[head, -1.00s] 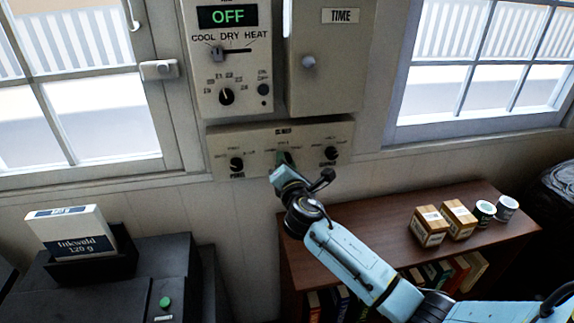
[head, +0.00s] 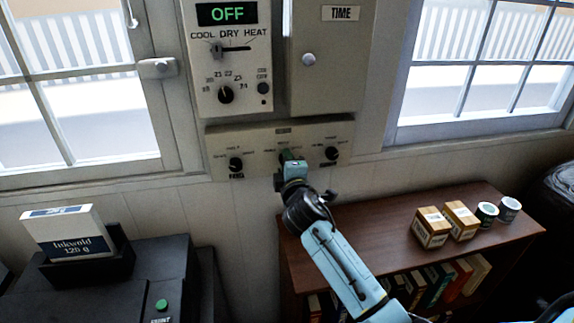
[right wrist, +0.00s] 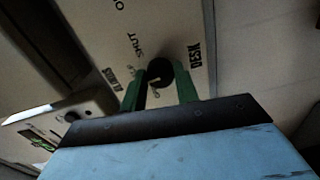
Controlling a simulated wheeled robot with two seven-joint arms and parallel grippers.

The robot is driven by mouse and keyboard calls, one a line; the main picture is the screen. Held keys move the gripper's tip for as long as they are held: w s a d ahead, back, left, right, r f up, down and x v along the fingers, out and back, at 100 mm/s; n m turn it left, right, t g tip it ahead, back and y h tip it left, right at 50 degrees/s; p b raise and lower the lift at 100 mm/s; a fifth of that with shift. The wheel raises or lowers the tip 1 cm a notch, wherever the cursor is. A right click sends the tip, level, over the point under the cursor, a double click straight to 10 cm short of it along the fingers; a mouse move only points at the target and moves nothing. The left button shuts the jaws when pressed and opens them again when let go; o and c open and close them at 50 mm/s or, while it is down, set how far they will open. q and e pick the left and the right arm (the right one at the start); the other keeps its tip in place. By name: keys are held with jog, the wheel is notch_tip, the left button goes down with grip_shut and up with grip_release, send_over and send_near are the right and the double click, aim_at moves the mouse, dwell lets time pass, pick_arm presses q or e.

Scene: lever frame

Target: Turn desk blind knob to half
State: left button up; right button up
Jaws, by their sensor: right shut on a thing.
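The beige blinds panel (head: 262,142) is on the wall below the control boxes. The desk blind knob (right wrist: 160,71) is black and round with a pale pointer mark, and stands near the printed words DESK and SHUT in the right wrist view. My right gripper (right wrist: 160,85) is shut on this knob, one green finger on each side. In the head view my right gripper (head: 287,156) is at the middle of the panel and hides the knob. The scale is partly covered, so I cannot tell the exact setting. My left gripper is not in view.
Other black knobs sit at the left (head: 236,164) and right (head: 332,153) of the panel, close to my gripper. A control box (head: 228,75) and a TIME cabinet (head: 327,75) are above. A brown shelf (head: 360,225) with boxes and cups stands below right.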

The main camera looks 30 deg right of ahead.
jog(key=shift+m, duration=0.5)
jog(key=o, duration=1)
jog(key=shift+c, duration=0.2)
jog(key=shift+s, duration=0.1)
jog(key=b+v, duration=0.1)
jog(key=v, duration=1.2)
jog(key=shift+s, duration=0.1)
